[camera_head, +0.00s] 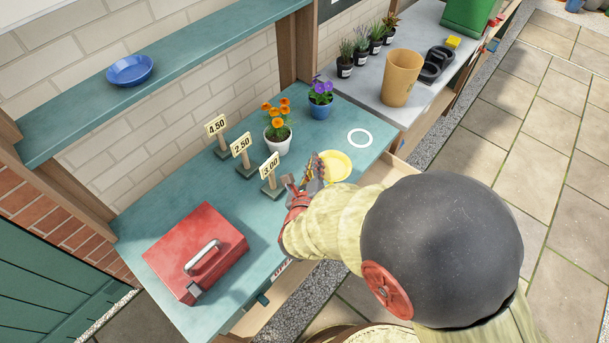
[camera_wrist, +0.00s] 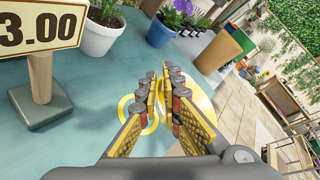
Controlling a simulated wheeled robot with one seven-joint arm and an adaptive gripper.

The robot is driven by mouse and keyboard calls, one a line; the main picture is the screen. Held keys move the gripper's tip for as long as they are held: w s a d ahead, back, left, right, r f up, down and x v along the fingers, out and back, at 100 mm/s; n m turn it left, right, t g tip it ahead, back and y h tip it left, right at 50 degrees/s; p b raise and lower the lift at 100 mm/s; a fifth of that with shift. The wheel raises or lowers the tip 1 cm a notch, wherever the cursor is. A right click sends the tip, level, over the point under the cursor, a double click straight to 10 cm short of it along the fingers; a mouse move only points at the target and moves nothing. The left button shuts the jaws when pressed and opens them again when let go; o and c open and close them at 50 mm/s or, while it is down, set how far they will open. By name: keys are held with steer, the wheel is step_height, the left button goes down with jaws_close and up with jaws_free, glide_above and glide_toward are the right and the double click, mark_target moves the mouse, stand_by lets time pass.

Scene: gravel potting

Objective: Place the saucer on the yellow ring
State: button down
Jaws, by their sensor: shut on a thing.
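A yellow saucer (camera_head: 336,165) is at the tips of my gripper (camera_head: 313,181), over the teal table. My gripper is shut on its edge; in the wrist view the fingers (camera_wrist: 167,85) hide much of the saucer (camera_wrist: 206,100). Whether the saucer touches the table I cannot tell. The yellow ring (camera_wrist: 122,108) is a flat marking on the table, seen in the wrist view left of the fingers and partly behind them. In the head view I cannot make it out apart from the saucer and my gripper.
A white ring (camera_head: 360,137) lies behind the saucer. Price signs (camera_head: 270,165), an orange-flowered pot (camera_head: 277,140) and a purple-flowered pot (camera_head: 320,105) stand close by. A red cash box (camera_head: 197,252) is at the front left. A blue saucer (camera_head: 130,70) sits on the shelf.

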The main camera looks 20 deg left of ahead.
steer(key=b, duration=0.1)
glide_above(304, 172)
steer(key=s+d, duration=0.1)
steer(key=s, duration=0.1)
step_height(304, 172, down, 5)
steer(key=shift+s+d+r, duration=0.1)
steer(key=shift+s+r, duration=0.05)
steer(key=shift+r, duration=0.05)
steer(key=shift+a+f+b, duration=0.15)
steer(key=shift+f+b, duration=0.4)
steer(key=shift+f, duration=0.4)
steer(key=shift+a+f+b, duration=0.1)
steer(key=shift+f+b, duration=0.4)
steer(key=shift+f, duration=0.4)
steer(key=shift+f, duration=0.15)
steer(key=c, duration=2.4)
jaws_free()
steer(key=shift+o, duration=0.6)
